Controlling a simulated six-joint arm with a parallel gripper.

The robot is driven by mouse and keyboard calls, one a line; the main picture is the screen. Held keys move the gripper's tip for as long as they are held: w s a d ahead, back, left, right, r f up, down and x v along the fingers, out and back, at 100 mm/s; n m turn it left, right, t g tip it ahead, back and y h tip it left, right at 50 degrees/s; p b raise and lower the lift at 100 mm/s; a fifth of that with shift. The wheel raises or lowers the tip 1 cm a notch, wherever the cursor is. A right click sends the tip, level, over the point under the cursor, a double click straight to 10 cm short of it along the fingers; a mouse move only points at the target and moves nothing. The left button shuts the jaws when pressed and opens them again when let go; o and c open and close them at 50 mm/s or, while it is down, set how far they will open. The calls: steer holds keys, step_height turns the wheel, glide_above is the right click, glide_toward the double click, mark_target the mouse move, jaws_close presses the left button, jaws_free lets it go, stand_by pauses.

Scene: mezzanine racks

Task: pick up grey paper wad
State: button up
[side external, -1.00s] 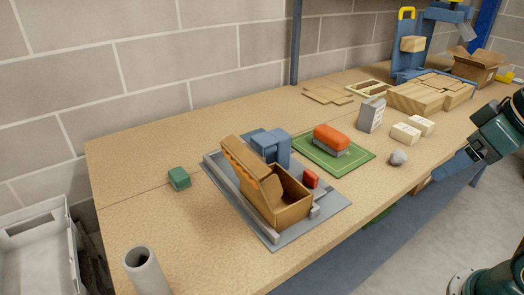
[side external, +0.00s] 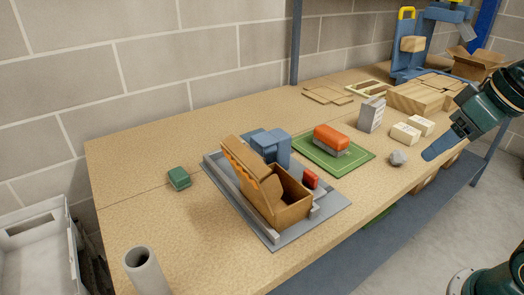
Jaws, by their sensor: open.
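The grey paper wad (side external: 397,158) is a small crumpled lump lying on the tan bench top near its front edge, right of the green mat. My gripper (side external: 430,154) is blue at the jaws and comes in from the right. Its tip is a little to the right of the wad and looks apart from it. The jaws are open and hold nothing that I can see. The gap between the fingers is hard to make out from this side.
Two cream blocks (side external: 405,133) and a grey box (side external: 371,114) stand behind the wad. A green mat (side external: 309,160) bears an orange-topped block (side external: 331,138). An open brown box (side external: 291,211) sits on a grey plate at centre. The bench is clear just left of the wad.

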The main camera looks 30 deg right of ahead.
steer(key=w+d+m+g+y, duration=0.2)
steer(key=w+d+m, duration=0.1)
steer(key=w+d, duration=1.15)
steer(key=d+f+m+y, duration=0.1)
steer(key=d+f, duration=0.4)
steer(key=d, duration=0.4)
steer(key=d+f+m+y, duration=0.1)
steer(key=d+f, duration=0.4)
steer(key=d, duration=0.4)
steer(key=shift+w+d+f+g, duration=0.25)
steer(key=shift+w+d+g, duration=0.05)
steer(key=shift+d+g, duration=0.1)
steer(key=shift+a+f, duration=0.1)
steer(key=shift+a, duration=0.05)
glide_above(403, 151)
steer(key=s+d, duration=0.1)
steer(key=d, duration=0.2)
step_height(403, 151, down, 7)
steer(key=shift+a+f, duration=0.3)
steer(key=shift+a, duration=0.05)
steer(key=shift+f, duration=0.1)
